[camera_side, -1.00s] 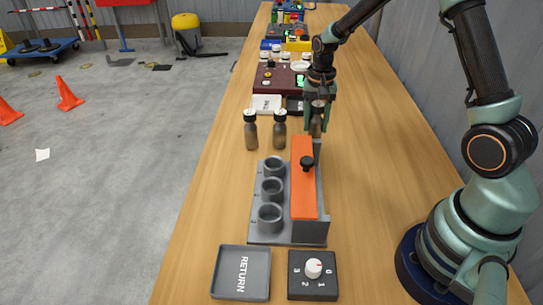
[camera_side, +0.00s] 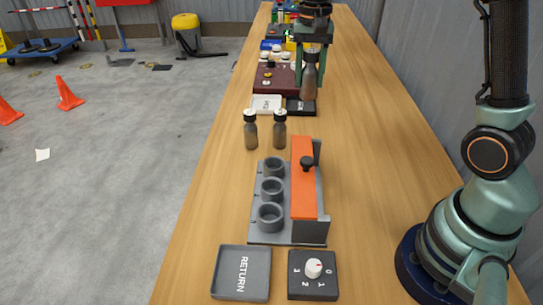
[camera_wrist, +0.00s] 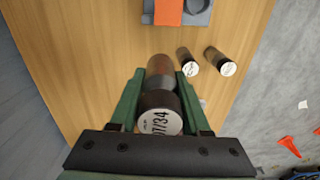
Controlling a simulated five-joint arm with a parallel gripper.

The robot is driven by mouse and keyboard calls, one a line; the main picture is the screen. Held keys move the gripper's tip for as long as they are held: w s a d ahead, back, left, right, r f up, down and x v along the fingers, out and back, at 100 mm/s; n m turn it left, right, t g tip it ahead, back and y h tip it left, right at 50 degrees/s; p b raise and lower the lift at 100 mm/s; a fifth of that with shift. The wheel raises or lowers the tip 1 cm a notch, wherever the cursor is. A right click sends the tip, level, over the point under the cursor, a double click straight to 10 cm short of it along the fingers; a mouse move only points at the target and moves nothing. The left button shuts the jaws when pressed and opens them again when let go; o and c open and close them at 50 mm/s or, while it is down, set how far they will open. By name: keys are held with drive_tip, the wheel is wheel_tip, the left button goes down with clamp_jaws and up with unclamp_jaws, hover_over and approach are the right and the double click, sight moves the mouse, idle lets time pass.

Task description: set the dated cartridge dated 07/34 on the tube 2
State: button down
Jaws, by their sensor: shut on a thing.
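My gripper (camera_side: 312,62) is shut on a brown cartridge (camera_side: 309,82) with a dark collar, held upright above the table. In the wrist view the held cartridge (camera_wrist: 160,112) shows a white cap reading 07/34 between the green fingers (camera_wrist: 156,95). The grey rack (camera_side: 257,238) has three open, empty-looking tubes in a row: far (camera_side: 274,166), middle (camera_side: 271,189) and near (camera_side: 270,217). Their number marks are too small to read. Two similar cartridges, left (camera_side: 251,131) and right (camera_side: 280,130), stand behind the rack, their dates unreadable.
An orange bar (camera_side: 303,195) with a black knob (camera_side: 306,164) runs along the rack's right side. A RETURN tray (camera_side: 222,290) and a dial box (camera_side: 313,288) stand in front. Other devices (camera_side: 271,80) line the table's back.

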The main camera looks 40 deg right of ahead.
drive_tip(key=s+a+f+n, duration=0.25)
drive_tip(key=a+f, duration=0.25)
drive_tip(key=a, duration=0.4)
drive_tip(key=s+a+f+n, duration=0.1)
drive_tip(key=s+a+f, duration=0.35)
drive_tip(key=a, duration=0.35)
drive_tip(key=shift+w+a+f, duration=0.1)
drive_tip(key=shift+f, duration=1.3)
drive_tip(key=shift+w+a+f, duration=0.1)
drive_tip(key=shift+f, duration=1.3)
drive_tip(key=shift+f, duration=0.4)
drive_tip(key=c, duration=0.7)
unclamp_jaws()
drive_tip(key=shift+o, duration=0.2)
drive_tip(key=shift+r, duration=0.1)
wheel_tip(320, 180, up, 11)
